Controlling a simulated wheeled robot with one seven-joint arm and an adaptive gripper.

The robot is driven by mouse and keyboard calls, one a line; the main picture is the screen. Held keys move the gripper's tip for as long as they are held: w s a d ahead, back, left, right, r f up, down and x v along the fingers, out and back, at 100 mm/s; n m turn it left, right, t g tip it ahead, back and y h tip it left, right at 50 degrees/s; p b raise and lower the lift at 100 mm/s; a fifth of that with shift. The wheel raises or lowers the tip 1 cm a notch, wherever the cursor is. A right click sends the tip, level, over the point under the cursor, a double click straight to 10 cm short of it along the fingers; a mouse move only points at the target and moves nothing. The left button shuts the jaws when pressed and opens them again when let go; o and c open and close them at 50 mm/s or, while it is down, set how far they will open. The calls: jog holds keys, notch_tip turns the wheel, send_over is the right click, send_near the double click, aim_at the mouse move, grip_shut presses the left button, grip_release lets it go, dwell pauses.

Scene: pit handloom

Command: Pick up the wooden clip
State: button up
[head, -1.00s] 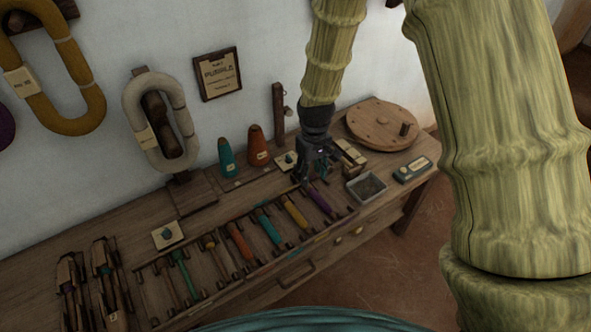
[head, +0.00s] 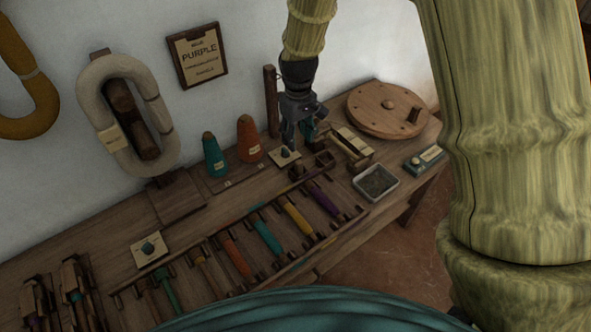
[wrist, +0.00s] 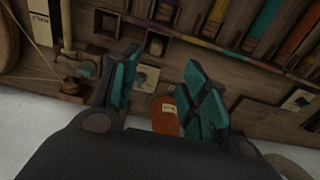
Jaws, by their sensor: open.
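My gripper (head: 300,138) is open and empty above the back right part of the wooden bench in the head view. In the wrist view my gripper (wrist: 160,78) shows its two teal fingers spread apart. I cannot single out the wooden clip for certain. Small square wooden pieces lie near the fingers: one (head: 325,158) just right of and below them in the head view, and one (wrist: 156,43) beyond the fingertips in the wrist view. A pale card with a small dark knob (head: 285,154) lies below the gripper, partly close to the fingers.
An orange cone (head: 249,140) and a teal cone (head: 215,156) stand left of the gripper. A wooden post (head: 271,100) rises behind. A round wooden disc (head: 387,108), a grey tray (head: 376,182) and a rack of coloured bobbins (head: 262,236) surround the area.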

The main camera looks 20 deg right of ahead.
jog(key=shift+w+f+b, duration=0.2)
jog(key=shift+f+b, duration=0.1)
jog(key=shift+f, duration=0.3)
jog(key=shift+w+f+b, duration=0.2)
jog(key=shift+f+b, duration=0.05)
jog(key=shift+f, duration=0.3)
send_over(299, 162)
jog(key=f, duration=0.4)
jog(key=shift+w+a+f, duration=0.15)
jog(key=shift+a+f, duration=0.1)
jog(key=shift+a, duration=0.15)
jog(key=shift+d+f+p, duration=0.2)
jog(key=shift+f, duration=1.3)
jog(key=shift+d+f+p, duration=0.2)
jog(key=shift+f, duration=1.25)
jog(key=c, duration=0.9)
